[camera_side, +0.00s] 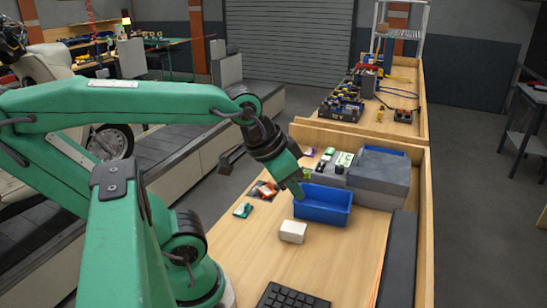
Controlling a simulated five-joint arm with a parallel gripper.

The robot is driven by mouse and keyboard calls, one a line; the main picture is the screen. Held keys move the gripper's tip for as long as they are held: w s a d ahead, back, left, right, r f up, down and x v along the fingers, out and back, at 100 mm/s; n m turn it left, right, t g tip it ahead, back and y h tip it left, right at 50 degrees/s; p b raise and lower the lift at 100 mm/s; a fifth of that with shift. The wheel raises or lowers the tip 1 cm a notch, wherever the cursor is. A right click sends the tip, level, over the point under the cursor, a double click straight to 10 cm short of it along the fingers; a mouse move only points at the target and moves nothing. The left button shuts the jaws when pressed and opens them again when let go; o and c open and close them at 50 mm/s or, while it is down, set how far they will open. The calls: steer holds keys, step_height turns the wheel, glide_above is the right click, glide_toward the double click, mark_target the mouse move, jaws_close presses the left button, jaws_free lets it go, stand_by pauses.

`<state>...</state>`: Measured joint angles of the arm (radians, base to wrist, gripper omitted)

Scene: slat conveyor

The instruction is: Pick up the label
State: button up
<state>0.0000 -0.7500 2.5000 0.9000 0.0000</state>
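I cannot make out for certain which item is the label. A small flat green and white piece (243,210) lies on the wooden table (262,245), left of the blue bin. A white block (293,232) sits in front of the bin. Flat orange and black pieces (264,190) lie behind the green and white piece. My gripper (299,194) points down at the rear left edge of the blue bin (322,207), above the table. Its fingers overlap in this view, so I cannot see whether they are apart. No held thing shows.
A grey box (382,173) and small coloured items (343,161) stand behind the bin. A black keyboard (291,298) lies at the front, and a long dark strip (400,258) at the right edge. The slat conveyor (170,150) runs along the left. Bare table lies around the white block.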

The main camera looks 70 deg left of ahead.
steer(key=o, duration=0.5)
steer(key=shift+w+r, duration=0.1)
